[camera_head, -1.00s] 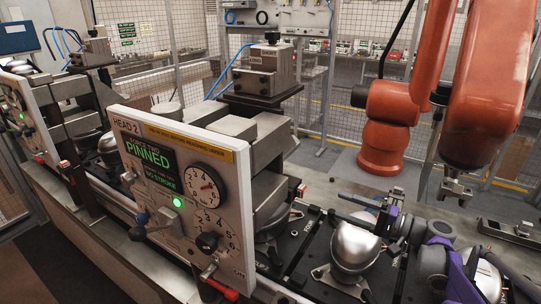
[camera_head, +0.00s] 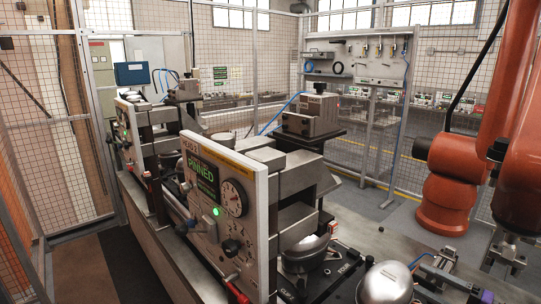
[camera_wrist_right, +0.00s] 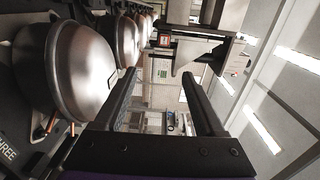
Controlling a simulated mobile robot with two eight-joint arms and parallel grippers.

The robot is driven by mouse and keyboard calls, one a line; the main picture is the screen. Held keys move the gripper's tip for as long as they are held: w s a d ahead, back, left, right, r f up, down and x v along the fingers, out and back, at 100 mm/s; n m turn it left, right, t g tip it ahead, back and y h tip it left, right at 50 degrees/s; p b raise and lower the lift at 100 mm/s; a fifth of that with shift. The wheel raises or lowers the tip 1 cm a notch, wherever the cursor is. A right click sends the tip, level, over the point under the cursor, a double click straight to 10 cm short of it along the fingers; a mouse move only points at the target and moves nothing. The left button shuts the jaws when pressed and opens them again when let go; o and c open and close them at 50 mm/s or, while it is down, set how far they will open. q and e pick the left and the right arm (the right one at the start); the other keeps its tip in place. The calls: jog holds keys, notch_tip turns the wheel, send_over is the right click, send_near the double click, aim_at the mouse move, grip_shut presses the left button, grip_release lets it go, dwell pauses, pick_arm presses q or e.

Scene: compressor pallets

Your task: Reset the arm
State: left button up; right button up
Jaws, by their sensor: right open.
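My right gripper (camera_head: 426,264) is low at the right of the head view, beside a silver compressor dome (camera_head: 386,283). Its purple and grey arm runs off the bottom right corner. In the right wrist view, its two black fingers (camera_wrist_right: 158,75) are spread apart with nothing between them. A large silver dome (camera_wrist_right: 82,72) lies left of the fingers there, apart from them. My left gripper is in neither view.
A press station with a gauge panel (camera_head: 222,205) showing a green light and "PINNED" stands left of my right gripper. An orange robot arm (camera_head: 445,195) stands at the right. Several more domes (camera_wrist_right: 127,40) line up beyond the near one. Mesh fencing closes the back.

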jog(key=s+a+f+n+g+h, duration=0.1)
jog(key=s+a+f+g, duration=0.15)
jog(key=a, duration=0.35)
jog(key=s+a+f+n+g+h, duration=0.1)
jog(key=s+a+f+g, duration=0.1)
jog(key=a+f, duration=0.35)
jog(key=s+a+f+n+g+h, duration=0.1)
jog(key=s+a+f+g+h, duration=0.1)
jog(key=a, duration=0.6)
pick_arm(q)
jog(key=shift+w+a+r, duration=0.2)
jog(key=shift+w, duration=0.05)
pick_arm(e)
jog(key=s+a+f+n+g+h, duration=0.1)
jog(key=s+a+f+n+h, duration=0.1)
jog(key=s+f+n+h, duration=0.5)
jog(key=s+f, duration=0.1)
jog(key=s, duration=0.5)
jog(key=shift+s+f+g, duration=0.15)
jog(key=shift+s+g, duration=0.2)
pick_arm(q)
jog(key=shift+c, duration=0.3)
